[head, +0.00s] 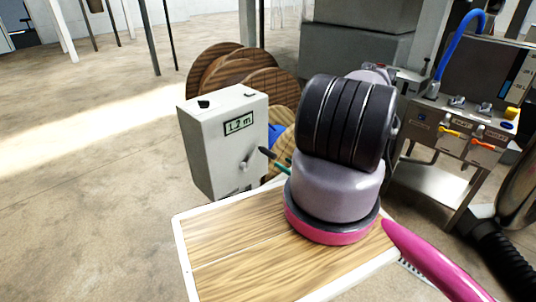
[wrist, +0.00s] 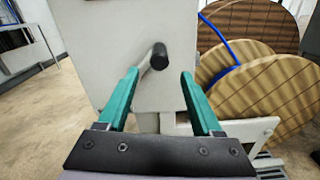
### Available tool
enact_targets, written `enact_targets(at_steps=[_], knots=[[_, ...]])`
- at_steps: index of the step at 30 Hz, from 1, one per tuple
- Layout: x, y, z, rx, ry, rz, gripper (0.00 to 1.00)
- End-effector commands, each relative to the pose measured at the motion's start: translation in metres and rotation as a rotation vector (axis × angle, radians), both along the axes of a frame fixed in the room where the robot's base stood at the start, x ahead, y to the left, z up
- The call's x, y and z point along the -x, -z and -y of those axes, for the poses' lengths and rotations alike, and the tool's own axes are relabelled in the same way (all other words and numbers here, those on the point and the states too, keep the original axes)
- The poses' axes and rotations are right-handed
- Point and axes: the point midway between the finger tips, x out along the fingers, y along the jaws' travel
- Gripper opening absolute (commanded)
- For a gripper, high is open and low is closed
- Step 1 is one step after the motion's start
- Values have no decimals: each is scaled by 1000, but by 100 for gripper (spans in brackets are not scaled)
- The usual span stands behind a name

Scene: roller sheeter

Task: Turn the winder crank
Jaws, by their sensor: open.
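The winder is a pale grey box (head: 223,145) with a display reading about 1.2 m, left of my arm in the head view. Its crank (head: 248,163) is on the side facing my gripper, with a dark handle sticking out toward me. In the wrist view the crank's black handle (wrist: 160,56) points at the camera, just beyond and between the fingertips. My gripper (wrist: 160,74) is open, its teal fingers on either side of the handle's line with gaps both sides. No contact shows. In the head view my arm hides most of the gripper.
Wooden spools (head: 240,75) stand behind the winder; one with blue cable (wrist: 265,85) is close right of my gripper. A bench with valves and a blue hose (head: 462,125) stands at right. Grey blocks (head: 355,50) are behind. Open floor (head: 90,190) lies at left.

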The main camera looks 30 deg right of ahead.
Motion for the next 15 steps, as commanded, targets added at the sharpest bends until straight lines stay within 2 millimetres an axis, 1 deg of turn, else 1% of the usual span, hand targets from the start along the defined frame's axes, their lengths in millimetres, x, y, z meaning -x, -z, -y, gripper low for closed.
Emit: enact_targets(at_steps=[5,12,15], knots=[[-27,-1,-10,2,-8,4,67],[-70,-1,-24,2,-7,3,67],[-84,-1,-28,2,-7,3,67]])
